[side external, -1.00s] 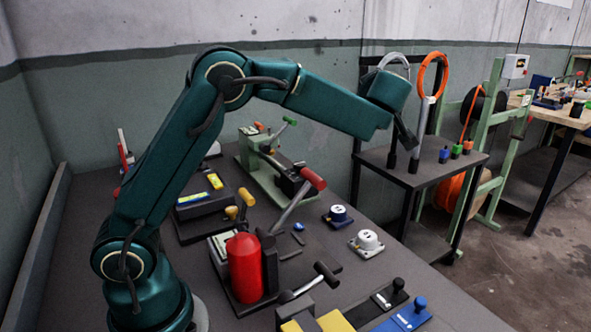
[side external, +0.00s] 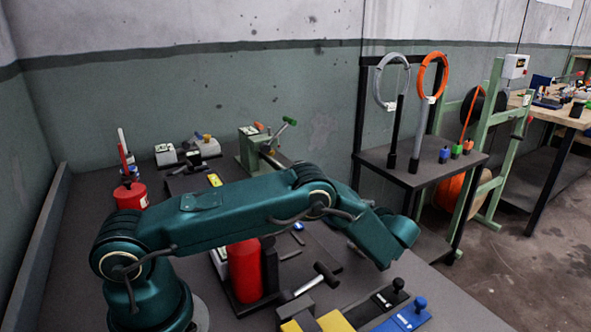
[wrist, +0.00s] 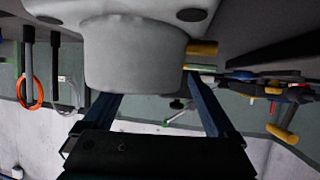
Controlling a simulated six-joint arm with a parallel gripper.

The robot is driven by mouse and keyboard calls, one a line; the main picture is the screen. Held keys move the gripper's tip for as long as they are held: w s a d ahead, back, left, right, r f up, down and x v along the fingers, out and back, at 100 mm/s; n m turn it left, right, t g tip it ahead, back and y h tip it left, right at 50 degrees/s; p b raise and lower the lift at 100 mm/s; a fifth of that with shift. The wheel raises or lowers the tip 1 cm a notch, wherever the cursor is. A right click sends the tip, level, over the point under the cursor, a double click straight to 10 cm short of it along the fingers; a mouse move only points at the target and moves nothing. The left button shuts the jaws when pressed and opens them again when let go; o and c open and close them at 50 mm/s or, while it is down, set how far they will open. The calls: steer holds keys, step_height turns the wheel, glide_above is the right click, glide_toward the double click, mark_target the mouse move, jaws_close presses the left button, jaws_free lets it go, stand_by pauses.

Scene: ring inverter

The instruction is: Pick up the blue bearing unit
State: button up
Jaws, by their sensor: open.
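My gripper (wrist: 150,90) is open in the wrist view, which is upside down, with the table along the top. Its two dark fingers point toward a large grey-white bearing unit (wrist: 135,55), a rounded cylinder on a flanged base with dark bolt holes. The unit is very close and nothing is held. I cannot tell whether the fingertips touch it. The blue bearing unit cannot be made out in either current view. In the side view my arm covers the area where it stood, and my fingers are hidden behind my wrist there.
A red cylinder (side external: 244,272) stands on the table near my arm, with a black-headed hammer (side external: 325,276) to its right. A blue slide plate (side external: 405,318) lies at the front. A side table (side external: 430,168) with orange and grey hoops on posts stands behind right.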

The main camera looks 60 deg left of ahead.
steer(key=shift+w+a+f, duration=0.15)
steer(key=shift+a+f, duration=0.15)
steer(key=shift+a, duration=0.35)
jaws_close()
steer(key=shift+r, duration=0.1)
